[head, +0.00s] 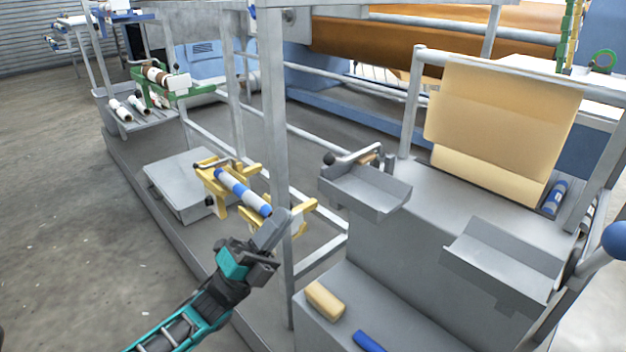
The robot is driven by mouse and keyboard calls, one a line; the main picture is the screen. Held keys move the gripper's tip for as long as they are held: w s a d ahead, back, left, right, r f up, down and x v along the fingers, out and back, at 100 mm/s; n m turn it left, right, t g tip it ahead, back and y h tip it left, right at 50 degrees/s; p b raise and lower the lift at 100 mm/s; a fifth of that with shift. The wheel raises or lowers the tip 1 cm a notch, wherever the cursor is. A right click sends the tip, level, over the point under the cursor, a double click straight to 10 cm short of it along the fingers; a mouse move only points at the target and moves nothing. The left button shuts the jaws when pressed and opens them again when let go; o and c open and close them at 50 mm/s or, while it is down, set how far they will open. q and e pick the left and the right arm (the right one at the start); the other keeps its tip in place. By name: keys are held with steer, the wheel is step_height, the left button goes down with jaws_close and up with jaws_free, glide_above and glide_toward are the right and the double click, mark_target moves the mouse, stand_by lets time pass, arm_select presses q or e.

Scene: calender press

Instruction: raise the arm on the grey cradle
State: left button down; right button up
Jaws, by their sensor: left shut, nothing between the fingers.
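The grey cradle (372,198) is an open, V-sided grey trough on the grey machine bench, right of centre. Its silver arm (355,156) lies low along the cradle's far side, with a black knob (329,159) at its left end. My left gripper (278,224) is shut and empty. It is left of and nearer than the cradle, apart from it, and appears in front of the upright post. In the picture it overlaps the near end of a yellow cradle. My right gripper is not in view.
A yellow cradle (213,187) holds a blue-and-white roll (242,191). A second grey trough (505,262) is at right. A tan block (325,300) and a blue block (367,341) lie on the lower ledge.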

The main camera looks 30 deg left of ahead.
arm_select(q)
steer(key=x, duration=0.9)
steer(key=shift+w+r, duration=0.2)
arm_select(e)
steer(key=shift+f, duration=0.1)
arm_select(q)
steer(key=shift+d, duration=0.1)
